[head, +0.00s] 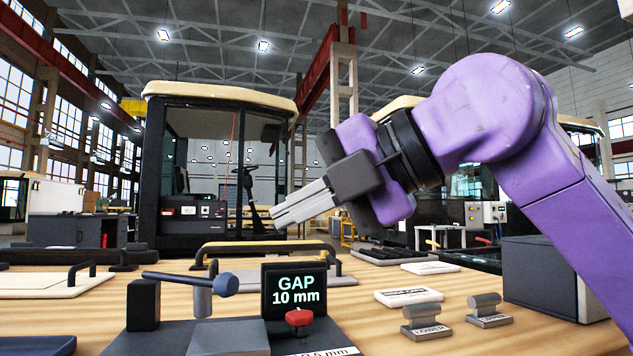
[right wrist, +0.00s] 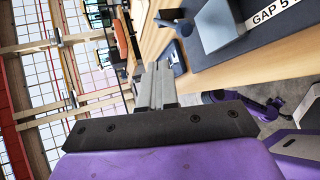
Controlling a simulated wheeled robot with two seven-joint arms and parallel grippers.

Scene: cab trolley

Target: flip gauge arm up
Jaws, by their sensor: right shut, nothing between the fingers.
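The gauge arm (head: 180,282) is a blue-grey rod with a round knob at its right end. It lies nearly level, running right from a black post (head: 143,305) past a grey cylinder (head: 202,300). The gauge's dark base sits at the front of the table, with a display (head: 294,283) reading "GAP 10 mm" and a red knob (head: 298,317) before it. My right gripper (head: 274,218) is shut and empty, above and apart from the gauge, pointing left. It also shows in the right wrist view (right wrist: 156,75). My left gripper is out of view.
Small blocks marked LOWER (head: 427,322) and UPPER (head: 488,311) stand on the wooden table right of the gauge, near a white labelled plate (head: 408,297). A dark box (head: 545,270) stands at right. Plates with black handles lie behind. A cab (head: 220,170) stands beyond.

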